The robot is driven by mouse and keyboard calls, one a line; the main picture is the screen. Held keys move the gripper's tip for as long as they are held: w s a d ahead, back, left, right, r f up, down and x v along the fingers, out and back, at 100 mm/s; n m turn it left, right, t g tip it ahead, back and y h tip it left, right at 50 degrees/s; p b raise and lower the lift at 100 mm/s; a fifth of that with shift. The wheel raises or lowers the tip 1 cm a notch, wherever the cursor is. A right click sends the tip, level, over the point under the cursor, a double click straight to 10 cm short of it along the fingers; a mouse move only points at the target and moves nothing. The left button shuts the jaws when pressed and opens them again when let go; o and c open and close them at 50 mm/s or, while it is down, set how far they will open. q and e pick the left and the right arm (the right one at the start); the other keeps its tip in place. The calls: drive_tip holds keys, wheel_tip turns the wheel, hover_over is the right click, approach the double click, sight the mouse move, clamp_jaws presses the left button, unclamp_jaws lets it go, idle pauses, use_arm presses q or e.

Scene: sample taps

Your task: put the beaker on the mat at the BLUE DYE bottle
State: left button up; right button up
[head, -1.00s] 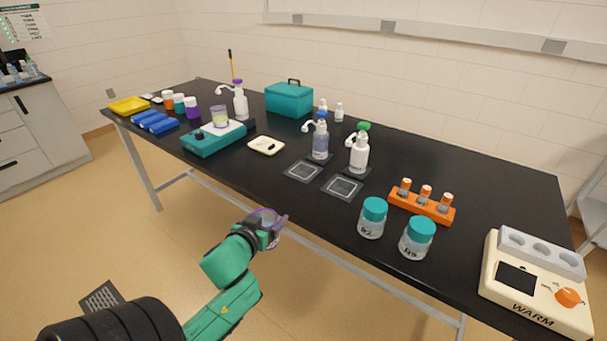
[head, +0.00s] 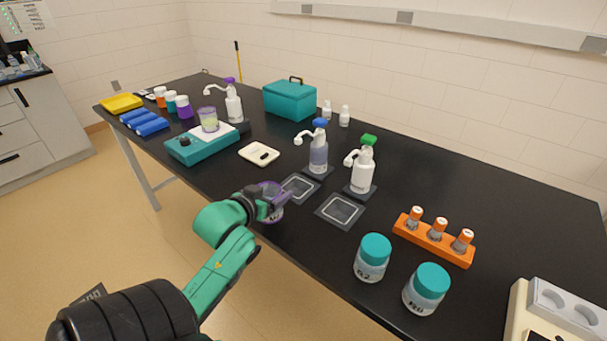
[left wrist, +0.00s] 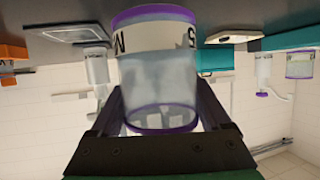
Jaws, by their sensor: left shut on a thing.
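My left gripper (head: 266,205) is shut on a clear beaker (head: 272,212) with purple rims. The beaker is at the table's front edge, just left of the blue-capped bottle's mat; its height above the table is hard to tell. In the left wrist view the beaker (left wrist: 158,75) fills the space between the fingers, with dark lettering partly showing. The blue-capped pump bottle (head: 318,155) stands behind its dark, light-outlined mat (head: 299,188), which looks empty. I cannot read the bottle's label. My right gripper is not in view.
A green-capped bottle (head: 363,170) stands behind another empty mat (head: 340,211) to the right. Two teal-lidded jars (head: 373,258) (head: 427,289) and an orange vial rack (head: 433,240) are farther right. A white dish (head: 259,153) and teal stirrer (head: 203,146) stand left.

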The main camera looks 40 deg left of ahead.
use_arm(q)
drive_tip(key=w+a+p, duration=0.1)
drive_tip(key=w, duration=0.4)
drive_tip(key=w+a, duration=0.1)
drive_tip(key=w, duration=0.4)
drive_tip(key=w+a+p, duration=0.1)
drive_tip(key=w+a, duration=0.1)
drive_tip(key=w, duration=0.3)
drive_tip(key=shift+w+r+p, duration=0.1)
drive_tip(key=shift+r+p, duration=0.2)
drive_tip(key=shift+w+a+f, duration=0.15)
drive_tip(key=shift+w+f, duration=0.05)
drive_tip(key=shift+w, duration=0.1)
wheel_tip(320, 180, down, 3)
drive_tip(key=shift+r+p, duration=0.15)
drive_tip(key=shift+p, duration=0.2)
drive_tip(key=shift+f, duration=0.3)
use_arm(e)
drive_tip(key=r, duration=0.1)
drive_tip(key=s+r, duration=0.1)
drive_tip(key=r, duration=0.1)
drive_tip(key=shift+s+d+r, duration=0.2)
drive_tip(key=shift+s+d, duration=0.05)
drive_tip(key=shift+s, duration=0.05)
use_arm(q)
drive_tip(key=shift+f, duration=0.15)
drive_tip(key=o, duration=1.5)
